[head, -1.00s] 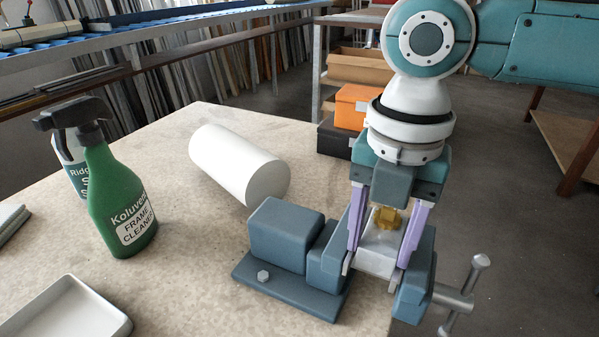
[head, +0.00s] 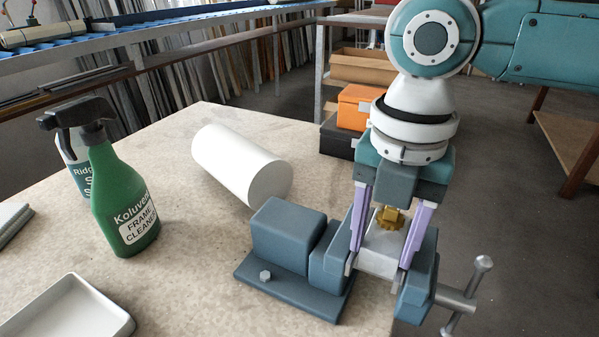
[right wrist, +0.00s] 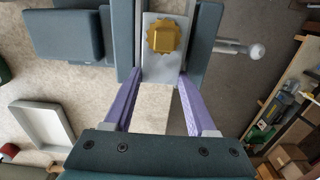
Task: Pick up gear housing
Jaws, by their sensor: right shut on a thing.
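The gear housing (head: 379,262) is a pale grey block with a yellow gear (head: 391,219) on it. It sits between the jaws of a blue-grey bench vise (head: 290,290) at the table's right edge. My right gripper (head: 376,270) points down with its lilac fingers on two opposite sides of the housing, shut on it. In the right wrist view, the housing (right wrist: 160,68) and the gear (right wrist: 163,36) show between the vise jaws, at the fingertips. The vise jaws partly hide the housing's sides. My left gripper is not in view.
A white cylinder (head: 240,165) lies behind the vise. A green spray bottle (head: 122,205) stands at left, with another bottle (head: 75,165) behind it. A white tray (head: 70,310) is at front left. The vise handle (head: 458,298) sticks out past the table edge.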

